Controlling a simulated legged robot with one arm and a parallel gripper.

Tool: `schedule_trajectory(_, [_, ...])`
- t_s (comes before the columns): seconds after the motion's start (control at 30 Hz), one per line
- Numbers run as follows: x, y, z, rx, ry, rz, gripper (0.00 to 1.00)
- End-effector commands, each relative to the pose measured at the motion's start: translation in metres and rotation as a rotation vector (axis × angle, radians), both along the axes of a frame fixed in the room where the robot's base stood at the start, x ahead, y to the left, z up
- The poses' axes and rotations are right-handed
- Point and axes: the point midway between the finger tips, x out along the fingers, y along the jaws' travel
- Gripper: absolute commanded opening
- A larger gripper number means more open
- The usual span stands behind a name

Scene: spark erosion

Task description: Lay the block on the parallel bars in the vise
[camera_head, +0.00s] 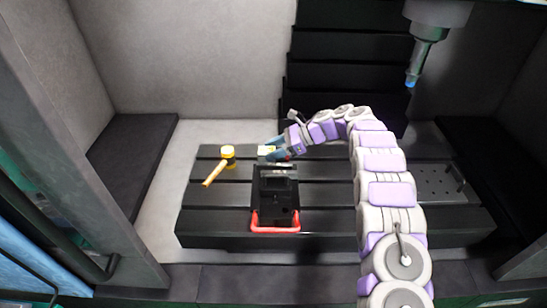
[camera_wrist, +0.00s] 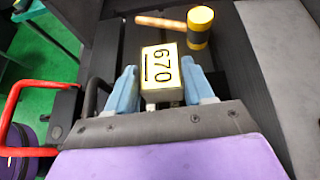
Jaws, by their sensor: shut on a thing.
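The block (camera_wrist: 160,68) is a small box with a pale yellow face marked 670, seen in the wrist view. My gripper (camera_wrist: 162,82) has blue fingers on both sides of the block and is shut on it. In the head view the block (camera_head: 266,150) shows small at the end of my arm, with my gripper (camera_head: 276,151) behind the vise. The black vise (camera_head: 275,200) has a red handle at its front and stands on the slotted table. The block is above or just behind the vise's far end; its height is unclear. I cannot make out the parallel bars.
A mallet (camera_head: 228,153) with a yellow head and wooden handle lies on the slotted table (camera_head: 215,225), left of the vise. A dark plate with holes (camera_head: 442,183) lies at the right. A spindle with a blue tip (camera_head: 412,78) hangs above right.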

Motion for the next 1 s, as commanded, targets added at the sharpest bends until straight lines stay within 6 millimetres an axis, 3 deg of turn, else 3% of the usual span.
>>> schedule_trajectory(0.23, [0.001, 0.000, -0.035, 0.002, 0.004, -0.002, 0.04])
schedule_trajectory(0.57, [0.001, 0.000, -0.037, 0.000, 0.001, -0.002, 0.04])
schedule_trajectory(0.6, [0.001, 0.000, -0.037, 0.000, 0.001, -0.002, 0.55])
schedule_trajectory(0.83, [0.001, -0.001, -0.037, 0.000, 0.002, -0.002, 0.77])
schedule_trajectory(1.0, [0.001, -0.001, -0.037, 0.001, 0.002, -0.002, 0.78])
